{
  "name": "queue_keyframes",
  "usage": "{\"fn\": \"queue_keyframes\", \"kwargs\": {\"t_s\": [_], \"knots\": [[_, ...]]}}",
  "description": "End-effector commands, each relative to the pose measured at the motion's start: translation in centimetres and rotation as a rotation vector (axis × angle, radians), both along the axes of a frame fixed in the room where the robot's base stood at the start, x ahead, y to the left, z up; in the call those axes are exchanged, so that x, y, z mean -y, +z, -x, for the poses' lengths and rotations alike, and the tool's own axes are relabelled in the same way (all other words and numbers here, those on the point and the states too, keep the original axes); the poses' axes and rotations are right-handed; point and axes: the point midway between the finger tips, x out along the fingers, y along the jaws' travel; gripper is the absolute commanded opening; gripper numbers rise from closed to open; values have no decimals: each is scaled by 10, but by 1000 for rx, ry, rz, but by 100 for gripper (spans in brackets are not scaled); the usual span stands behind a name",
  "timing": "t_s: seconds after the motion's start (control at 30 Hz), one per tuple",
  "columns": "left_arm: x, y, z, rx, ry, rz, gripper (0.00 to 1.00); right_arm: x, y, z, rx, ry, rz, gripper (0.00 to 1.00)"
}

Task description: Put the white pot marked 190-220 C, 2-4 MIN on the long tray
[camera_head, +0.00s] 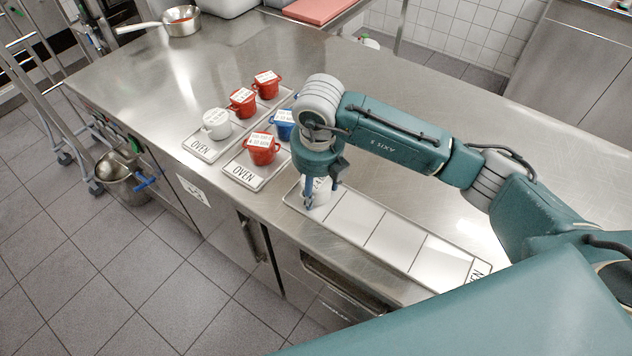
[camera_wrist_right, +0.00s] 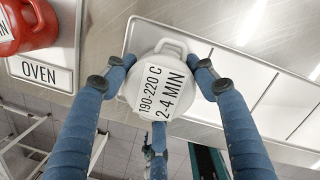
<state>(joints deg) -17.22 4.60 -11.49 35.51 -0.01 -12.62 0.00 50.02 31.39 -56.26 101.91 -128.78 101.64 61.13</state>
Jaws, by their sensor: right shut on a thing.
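The white pot (camera_wrist_right: 150,92) with the label 190-220 C, 2-4 MIN is between the fingers of my right gripper (camera_wrist_right: 160,88) in the right wrist view. The gripper is shut on it. In the head view the pot (camera_head: 320,190) shows partly below the right gripper (camera_head: 314,190), over the far left end of the long tray (camera_head: 385,236). I cannot tell whether its base touches the tray. The tray's other marked sections are empty, and its near right end reads OVEN. My left gripper is not in view.
Left of the long tray are two shorter OVEN trays (camera_head: 201,149) (camera_head: 240,178) with red pots (camera_head: 262,150), a blue pot (camera_head: 284,122) and another white pot (camera_head: 216,124). A saucepan (camera_head: 181,22) stands at the far left. The counter right of my arm is clear.

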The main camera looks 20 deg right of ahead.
Motion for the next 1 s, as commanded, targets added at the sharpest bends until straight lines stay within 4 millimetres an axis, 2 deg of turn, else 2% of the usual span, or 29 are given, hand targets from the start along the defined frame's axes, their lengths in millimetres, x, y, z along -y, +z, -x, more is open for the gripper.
{"fn": "queue_keyframes", "kwargs": {"t_s": [0.3, 0.33, 0.37, 0.77, 0.87, 1.0], "knots": [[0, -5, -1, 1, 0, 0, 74, 0, -3, -1, 2, 0, -1, 20], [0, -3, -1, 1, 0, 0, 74, 0, -2, 0, 1, 0, 0, 62], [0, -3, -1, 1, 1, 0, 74, 0, -2, 0, 1, 0, 0, 65], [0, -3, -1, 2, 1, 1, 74, 0, 5, -1, 4, 0, -2, 65], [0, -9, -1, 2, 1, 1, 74, -1, 18, 1, 6, 1, -2, 65], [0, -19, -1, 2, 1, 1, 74, -1, 48, 5, 8, 2, -1, 65]]}}
